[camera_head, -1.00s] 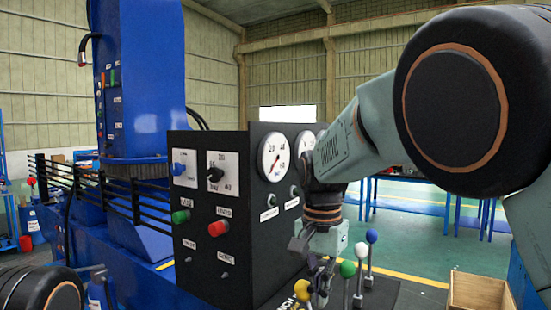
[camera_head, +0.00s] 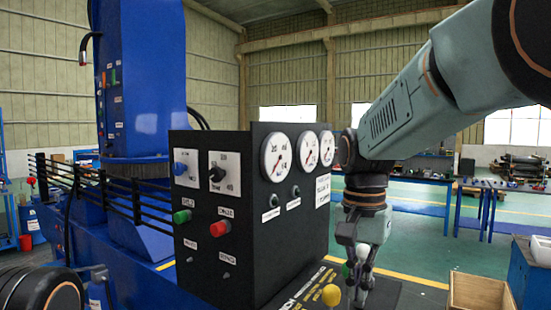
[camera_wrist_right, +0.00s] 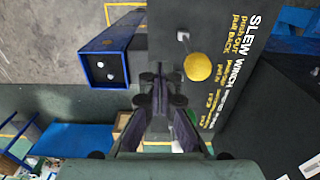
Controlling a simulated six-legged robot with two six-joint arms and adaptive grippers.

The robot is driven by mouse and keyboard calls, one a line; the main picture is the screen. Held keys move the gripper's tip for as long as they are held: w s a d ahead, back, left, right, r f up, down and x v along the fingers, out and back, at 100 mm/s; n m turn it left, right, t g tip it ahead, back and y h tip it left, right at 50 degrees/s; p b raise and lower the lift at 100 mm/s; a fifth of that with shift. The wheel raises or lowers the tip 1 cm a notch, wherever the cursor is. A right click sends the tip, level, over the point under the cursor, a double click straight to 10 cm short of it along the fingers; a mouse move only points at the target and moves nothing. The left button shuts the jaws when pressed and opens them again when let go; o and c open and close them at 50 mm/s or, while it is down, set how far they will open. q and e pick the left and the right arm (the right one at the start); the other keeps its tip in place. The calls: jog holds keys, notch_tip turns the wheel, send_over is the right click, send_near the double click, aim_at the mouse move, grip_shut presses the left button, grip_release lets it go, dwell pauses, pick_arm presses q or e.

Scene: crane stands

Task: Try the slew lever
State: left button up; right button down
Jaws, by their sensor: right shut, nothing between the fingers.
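The slew lever is most likely the one with the yellow ball knob (camera_head: 331,295), at the front of the lever row. My left gripper is not in view.
The black console (camera_head: 250,225) with gauges, green and red buttons and dials stands left of my right gripper. A blue crane column (camera_head: 145,70) rises behind it. A wooden crate (camera_head: 478,292) is at lower right. Blue tables (camera_head: 420,205) stand farther back.

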notch_tip(320, 180, up, 6)
dwell(0.5)
jog(key=shift+s+d, duration=0.15)
jog(key=shift+d, duration=0.05)
